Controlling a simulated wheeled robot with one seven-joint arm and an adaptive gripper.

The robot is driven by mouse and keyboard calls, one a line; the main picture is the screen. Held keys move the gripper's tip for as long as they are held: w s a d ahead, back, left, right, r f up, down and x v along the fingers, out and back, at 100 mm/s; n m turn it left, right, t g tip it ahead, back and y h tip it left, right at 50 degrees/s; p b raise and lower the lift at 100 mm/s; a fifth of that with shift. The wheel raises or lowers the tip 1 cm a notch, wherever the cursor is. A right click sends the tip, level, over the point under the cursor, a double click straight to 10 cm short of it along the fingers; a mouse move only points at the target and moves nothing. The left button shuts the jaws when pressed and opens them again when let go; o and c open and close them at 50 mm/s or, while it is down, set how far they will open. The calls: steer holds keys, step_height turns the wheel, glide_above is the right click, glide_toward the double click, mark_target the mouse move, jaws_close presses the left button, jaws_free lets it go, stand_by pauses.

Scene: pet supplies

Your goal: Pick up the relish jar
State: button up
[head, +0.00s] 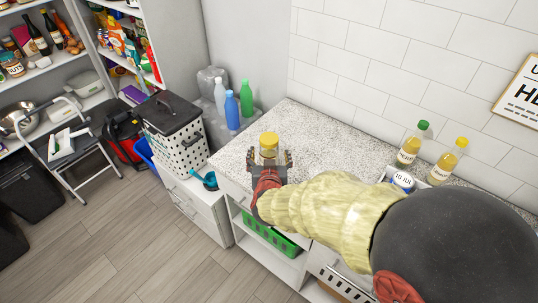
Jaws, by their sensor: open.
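A small jar with a yellow lid (269,139), which looks like the relish jar, stands upright near the left end of the speckled counter (322,135). My gripper (269,158) is open, with one finger on each side of the jar's lower part in this view. The fingers and wrist hide the jar's base and most of its label. I cannot tell whether either finger touches the glass.
A tiled wall (400,81) runs behind. A dotted hamper (177,139) and several bottles are left. The counter around the jar is clear.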

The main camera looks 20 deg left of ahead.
steer(key=x, duration=0.2)
steer(key=b+x, duration=0.1)
steer(key=shift+w+a, duration=0.2)
steer(key=shift+w, duration=0.2)
steer(key=shift+r, duration=0.1)
steer(key=shift+c, duration=0.9)
steer(key=c, duration=1.4)
steer(key=shift+c, duration=0.3)
steer(key=shift+r, duration=0.15)
